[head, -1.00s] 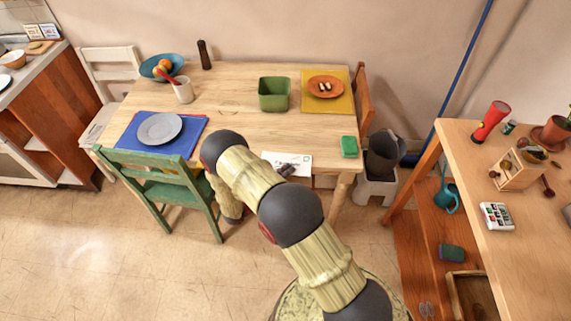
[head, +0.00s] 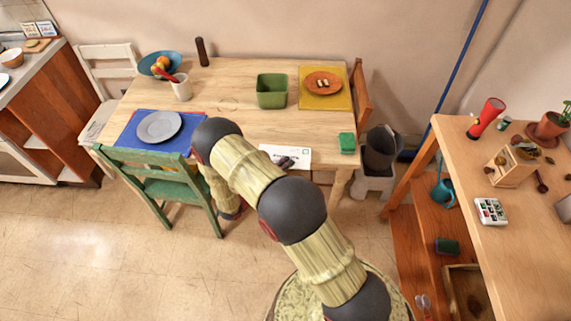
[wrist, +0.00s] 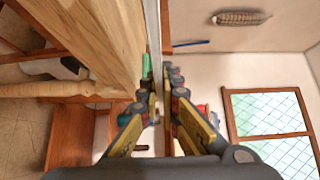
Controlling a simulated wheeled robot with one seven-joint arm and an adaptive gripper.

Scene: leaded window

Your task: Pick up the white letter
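The white letter (head: 299,151) lies flat at the front edge of the wooden table (head: 225,80), its near part by the edge. In the wrist view the letter (wrist: 153,30) shows edge-on as a thin pale strip. My gripper (wrist: 163,90) has one finger on each side of this strip, with a narrow gap between the fingertips. It looks open, and I see no clear grip on the letter. In the head view my gripper (head: 287,161) is at the letter's near side, one dark finger over it. My arm partly hides the surroundings.
A green sponge (head: 346,143) lies right of the letter. A green chair (head: 170,190) stands at the table's front left, beside my arm. A green box (head: 272,92) and a plate on a yellow mat (head: 336,102) are farther back. A workbench (head: 520,240) stands at right.

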